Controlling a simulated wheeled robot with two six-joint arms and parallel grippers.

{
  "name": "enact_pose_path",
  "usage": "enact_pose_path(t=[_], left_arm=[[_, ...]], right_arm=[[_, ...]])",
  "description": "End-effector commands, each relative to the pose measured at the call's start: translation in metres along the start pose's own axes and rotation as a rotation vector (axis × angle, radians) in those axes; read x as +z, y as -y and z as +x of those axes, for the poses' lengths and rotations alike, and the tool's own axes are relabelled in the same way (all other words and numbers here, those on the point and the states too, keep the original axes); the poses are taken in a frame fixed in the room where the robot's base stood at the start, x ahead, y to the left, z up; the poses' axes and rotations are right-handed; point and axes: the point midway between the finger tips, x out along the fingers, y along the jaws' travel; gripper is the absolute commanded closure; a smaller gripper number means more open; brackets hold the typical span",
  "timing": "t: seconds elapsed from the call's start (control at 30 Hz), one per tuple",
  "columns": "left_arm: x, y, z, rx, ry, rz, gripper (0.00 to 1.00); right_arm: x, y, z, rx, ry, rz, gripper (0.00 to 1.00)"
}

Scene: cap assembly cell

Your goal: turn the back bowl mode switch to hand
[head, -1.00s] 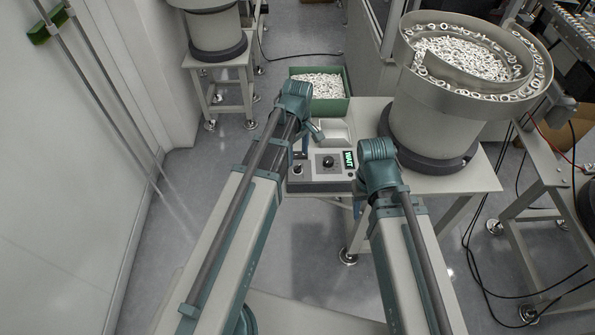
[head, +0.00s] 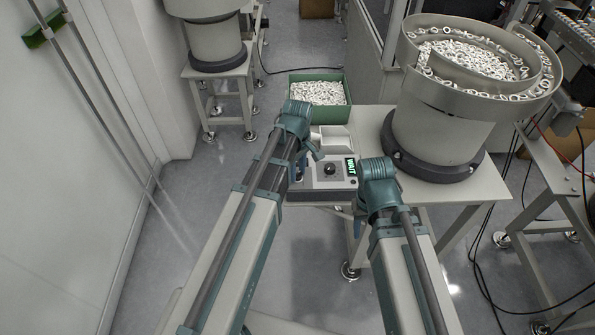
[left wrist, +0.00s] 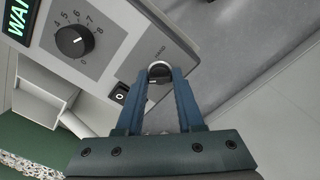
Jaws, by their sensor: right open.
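The control box (head: 322,183) sits at the front edge of the back bowl's table. Its mode switch (left wrist: 160,71) is a round knob with a silver rim and dark centre, near the box's edge in the left wrist view. My left gripper (left wrist: 162,76) is over it, fingers apart, one tip on each side of the knob. Whether the tips touch it I cannot tell. In the head view my left gripper (head: 300,168) largely hides the switch. My right gripper (head: 357,212) is open beside the box's right end, partly hidden by its own wrist.
The box carries a numbered dial (left wrist: 75,41), a small rocker switch (left wrist: 119,95) and a green-lit display (head: 351,167). The bowl feeder (head: 437,125) stands right of it on the table. A green bin (head: 320,92) of white parts lies behind.

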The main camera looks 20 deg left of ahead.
Motion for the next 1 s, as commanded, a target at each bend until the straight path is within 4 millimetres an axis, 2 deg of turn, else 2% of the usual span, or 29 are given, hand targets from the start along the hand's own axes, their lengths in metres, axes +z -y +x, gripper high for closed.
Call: enact_pose_path(t=[0.03, 0.17, 0.57, 1.0], left_arm=[[0.0, 0.0, 0.0, 0.0, 0.0, 0.0, 0.78], [0.0, -0.0001, 0.0, 0.0, 0.0, 0.0, 1.0], [0.0001, -0.0001, 0.0001, 0.0, 0.0, 0.049, 1.0], [0.0001, -0.0001, 0.0001, 0.0, 0.0, 0.4, 1.0]], right_arm=[[0.0, 0.0, 0.0, 0.0, 0.0, 0.0, 0.5], [0.0, 0.0, 0.0, 0.0, 0.0, 0.0, 0.5], [0.0, 0.0, 0.0001, 0.0, 0.0, 0.0, 0.5], [0.0, 0.0, 0.0001, 0.0, 0.0, 0.0, 0.5]])
